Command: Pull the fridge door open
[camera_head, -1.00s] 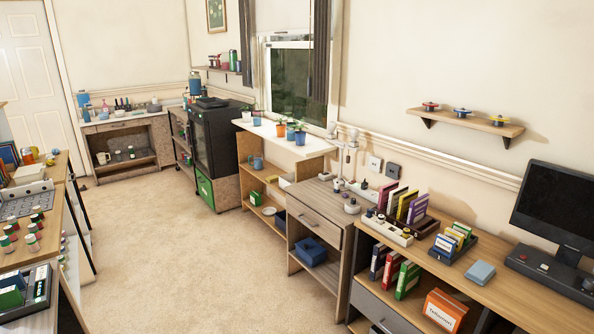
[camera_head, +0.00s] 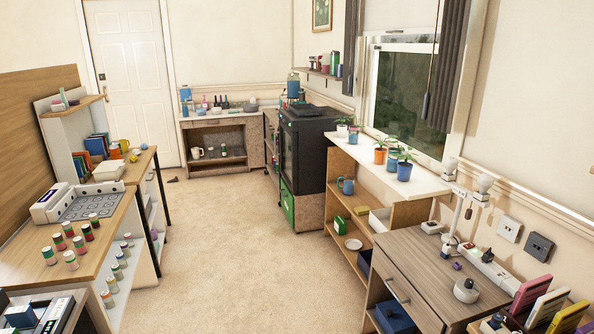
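The black fridge (camera_head: 307,150) stands against the right wall toward the back of the room, past the shelf unit with plants. It looks like a dark cabinet, and its front faces left into the room. Its door (camera_head: 288,153) looks shut, though it is small and seen at a slant. A handle is too small to make out. Neither of my grippers is in view.
A carpeted floor (camera_head: 226,235) leaves a clear lane from the foreground to the fridge. A wooden counter (camera_head: 92,240) with jars lines the left. A drawer cabinet (camera_head: 440,262) and a shelf unit (camera_head: 372,178) with potted plants line the right.

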